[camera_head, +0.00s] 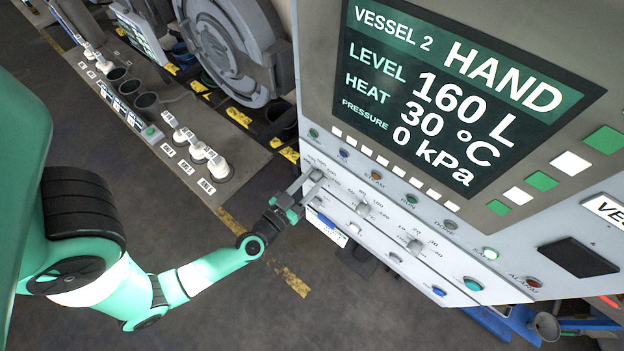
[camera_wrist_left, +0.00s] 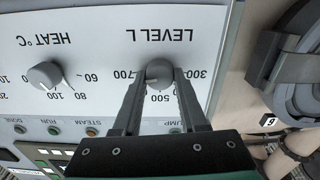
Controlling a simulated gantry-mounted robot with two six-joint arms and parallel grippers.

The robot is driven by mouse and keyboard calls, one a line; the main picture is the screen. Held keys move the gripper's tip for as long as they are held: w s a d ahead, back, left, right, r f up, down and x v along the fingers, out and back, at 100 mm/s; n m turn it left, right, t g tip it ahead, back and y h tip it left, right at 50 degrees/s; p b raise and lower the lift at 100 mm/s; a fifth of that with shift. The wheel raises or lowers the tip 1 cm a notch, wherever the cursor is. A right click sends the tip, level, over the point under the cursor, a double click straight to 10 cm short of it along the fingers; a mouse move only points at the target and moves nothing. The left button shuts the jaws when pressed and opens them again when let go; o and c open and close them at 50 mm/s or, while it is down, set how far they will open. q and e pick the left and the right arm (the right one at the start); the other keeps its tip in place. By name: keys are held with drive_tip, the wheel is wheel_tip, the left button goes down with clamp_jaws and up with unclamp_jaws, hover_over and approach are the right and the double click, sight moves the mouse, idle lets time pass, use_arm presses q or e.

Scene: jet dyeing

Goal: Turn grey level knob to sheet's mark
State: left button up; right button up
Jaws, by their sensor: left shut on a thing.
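The grey level knob (camera_wrist_left: 159,72) sits on the white panel under the upside-down "LEVEL L" label in the left wrist view. Scale numbers 300, 500 and 700 show around it. My left gripper (camera_wrist_left: 160,80) is shut on this knob, one finger on each side. In the head view my left gripper (camera_head: 304,187) reaches the left end of the control panel and partly hides the knob there. I cannot tell where the knob's pointer aims. A small white and blue card (camera_head: 330,230) shows below the panel; its writing is too small to read. My right gripper is not in view.
The heat knob (camera_wrist_left: 45,75) is beside the level knob; it also shows in the head view (camera_head: 363,209). Another grey knob (camera_head: 414,246) follows. Coloured buttons line the panel. The display (camera_head: 450,90) reads HAND, level 160 L, heat 30 °C, pressure 0 kPa.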

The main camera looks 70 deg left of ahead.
use_arm(q)
clamp_jaws()
drive_tip(key=shift+n, duration=0.3)
drive_tip(key=n, duration=0.4)
drive_tip(key=shift+f, duration=0.1)
drive_tip(key=n, duration=0.6)
drive_tip(key=shift+a+f+n, duration=0.1)
drive_tip(key=shift+a+n, duration=0.05)
drive_tip(key=shift+n, duration=0.25)
drive_tip(key=n+b, duration=0.1)
drive_tip(key=n, duration=0.5)
drive_tip(key=shift+s+f+b, duration=0.1)
drive_tip(key=shift+b, duration=0.2)
drive_tip(key=n+b, duration=0.1)
drive_tip(key=n, duration=0.5)
drive_tip(key=shift+n, duration=0.3)
